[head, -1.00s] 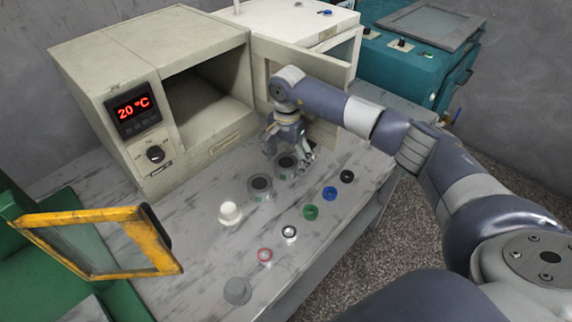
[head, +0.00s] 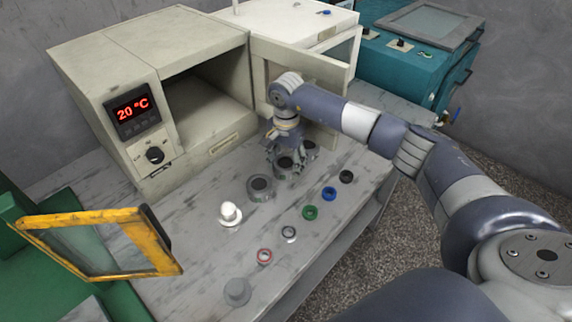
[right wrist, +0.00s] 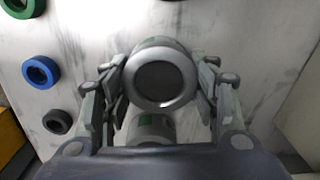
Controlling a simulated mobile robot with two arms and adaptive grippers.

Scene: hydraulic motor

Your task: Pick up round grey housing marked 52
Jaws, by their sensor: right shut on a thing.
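A round grey housing (head: 285,166) with a dark round opening stands on the bench in front of the oven, under my right gripper (head: 286,158). In the right wrist view the fingers of the right gripper (right wrist: 162,85) are closed on both sides of the grey housing (right wrist: 160,78). It appears upright, at bench level; I cannot tell whether it is lifted. No number 52 is legible. Similar grey housings stand on either side: one to the left (head: 260,187) and one partly hidden to the right (head: 310,148). My left gripper is not in view.
The open oven (head: 160,90) stands behind, its door (head: 322,98) close to my right arm. A white knob-like part (head: 230,213), a grey part (head: 237,290) and several rings, including green (head: 310,212) and blue (head: 329,193), lie nearer. A yellow frame (head: 100,242) stands at left.

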